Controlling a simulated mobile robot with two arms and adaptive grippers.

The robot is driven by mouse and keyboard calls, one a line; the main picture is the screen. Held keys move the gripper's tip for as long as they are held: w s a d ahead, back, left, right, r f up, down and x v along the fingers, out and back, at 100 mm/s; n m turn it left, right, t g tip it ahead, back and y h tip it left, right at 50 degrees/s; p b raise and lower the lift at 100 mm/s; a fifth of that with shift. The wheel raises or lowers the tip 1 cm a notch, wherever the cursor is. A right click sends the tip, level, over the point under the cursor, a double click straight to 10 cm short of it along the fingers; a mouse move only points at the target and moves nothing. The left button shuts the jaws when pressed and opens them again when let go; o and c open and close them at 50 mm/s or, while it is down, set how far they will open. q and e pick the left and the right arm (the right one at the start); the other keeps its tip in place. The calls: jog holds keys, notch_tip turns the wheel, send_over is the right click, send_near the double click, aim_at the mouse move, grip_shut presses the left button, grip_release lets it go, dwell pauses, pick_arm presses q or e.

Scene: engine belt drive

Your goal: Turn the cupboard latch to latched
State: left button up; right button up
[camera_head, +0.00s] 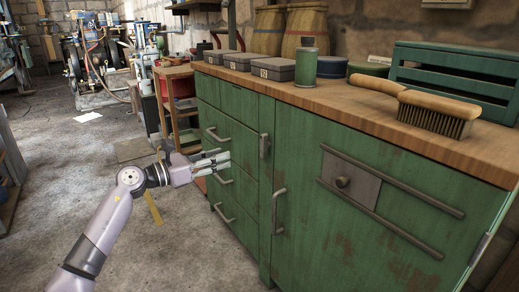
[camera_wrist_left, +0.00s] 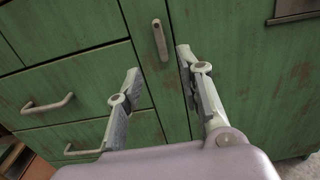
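The cupboard latch (camera_head: 264,146) is a small grey bar on the green post between the drawers and the door. It stands about upright. It also shows in the left wrist view (camera_wrist_left: 160,40), just beyond the space between my fingertips. The green cupboard door (camera_head: 310,220) looks closed and has a grey vertical handle (camera_head: 278,211). My left gripper (camera_head: 227,160) is open and empty, in front of the drawers, to the left of the latch and apart from it. Its two spread fingers show in the left wrist view (camera_wrist_left: 158,63). My right gripper is not in view.
Drawer handles (camera_head: 218,134) stick out near my left gripper. The wooden worktop (camera_head: 345,108) holds boxes, a green canister (camera_head: 306,66) and a brush (camera_head: 436,112).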

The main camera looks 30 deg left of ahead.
aim_at(261, 145)
pick_arm(q)
jog(key=b+x, duration=0.2)
jog(key=x, duration=1.2)
jog(key=shift+w+d, duration=0.1)
jog(key=shift+w, duration=0.1)
grip_shut()
